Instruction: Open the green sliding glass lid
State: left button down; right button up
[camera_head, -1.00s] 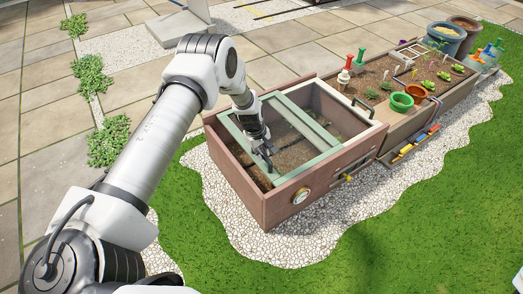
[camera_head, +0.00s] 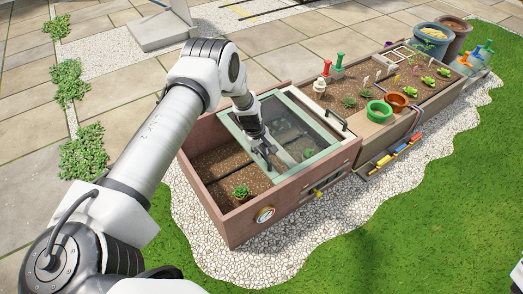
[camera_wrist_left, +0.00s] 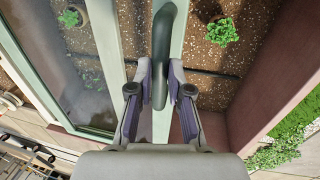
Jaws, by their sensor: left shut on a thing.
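The green-framed sliding glass lid (camera_head: 335,152) lies over the right part of the brown planter box (camera_head: 226,236) in the head view. The left part of the box is uncovered, with soil and a small plant (camera_head: 241,192) showing. My left gripper (camera_head: 270,164) is at the lid's left frame bar. In the left wrist view, the gripper (camera_wrist_left: 160,92) has its fingers on both sides of a dark handle (camera_wrist_left: 161,60) on the green frame and is shut on it.
A second planter bed (camera_head: 440,92) adjoins on the right, with a green pot (camera_head: 379,111), an orange pot (camera_head: 397,102) and seedlings. White gravel (camera_head: 215,250) and lawn surround the box. A round gauge (camera_head: 265,214) sits on the box's front.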

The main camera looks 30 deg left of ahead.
pick_arm(q)
jog(key=c, duration=1.1)
grip_release()
notch_tip(320, 180, up, 12)
jog(key=s, duration=0.2)
jog(key=shift+s+a+f, duration=0.15)
jog(key=shift+a, duration=0.3)
